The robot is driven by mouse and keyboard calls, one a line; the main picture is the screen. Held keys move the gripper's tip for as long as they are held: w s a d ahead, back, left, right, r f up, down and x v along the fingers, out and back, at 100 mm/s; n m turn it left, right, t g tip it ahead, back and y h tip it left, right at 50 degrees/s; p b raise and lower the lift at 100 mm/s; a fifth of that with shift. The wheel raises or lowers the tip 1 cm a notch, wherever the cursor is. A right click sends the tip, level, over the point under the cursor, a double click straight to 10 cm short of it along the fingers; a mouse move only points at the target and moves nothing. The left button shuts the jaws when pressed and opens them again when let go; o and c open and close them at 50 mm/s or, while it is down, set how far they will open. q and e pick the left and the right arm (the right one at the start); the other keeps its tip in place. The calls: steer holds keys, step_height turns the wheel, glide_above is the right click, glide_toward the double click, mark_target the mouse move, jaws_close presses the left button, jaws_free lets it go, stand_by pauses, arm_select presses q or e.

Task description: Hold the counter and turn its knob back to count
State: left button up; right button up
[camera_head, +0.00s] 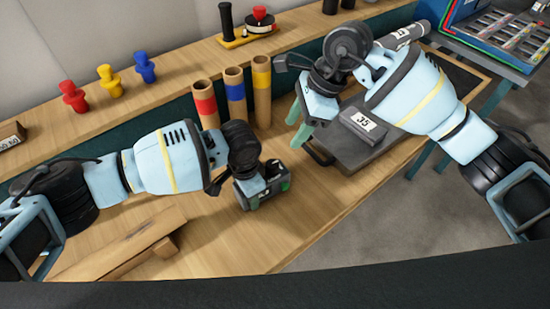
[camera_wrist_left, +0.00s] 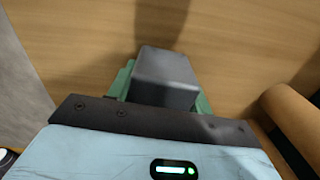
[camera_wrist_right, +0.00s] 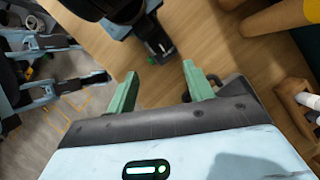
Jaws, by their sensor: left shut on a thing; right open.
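The counter (camera_head: 262,192) is a small dark box low over the wooden table, at the middle of the head view. My left gripper (camera_head: 258,180) is shut on it. In the left wrist view the counter (camera_wrist_left: 165,78) shows as a plain grey block between green fingers. The counter (camera_wrist_right: 158,42) also shows in the right wrist view, beyond my right fingers and partly behind the left gripper. My right gripper (camera_head: 298,122) is open and empty, up and to the right of the counter; its spread fingers show in its own wrist view (camera_wrist_right: 160,82). I cannot make out the knob clearly.
Three banded tubes (camera_head: 235,96) stand behind the counter. A dark tray (camera_head: 345,155) with a grey block marked 35 (camera_head: 362,125) lies right, near my right gripper. A wooden piece (camera_head: 130,245) lies front left. The table right of the counter is clear.

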mark_target(273, 164)
steer(key=x, duration=1.2)
steer(key=shift+d, duration=0.1)
steer(key=c, duration=1)
steer(key=shift+s+m+t+h, duration=0.15)
steer(key=shift+m+t, duration=0.4)
steer(key=shift+m, duration=0.95)
steer(key=shift+m+t+h, duration=0.25)
steer(key=shift+m+t, duration=0.3)
steer(key=shift+m, duration=0.95)
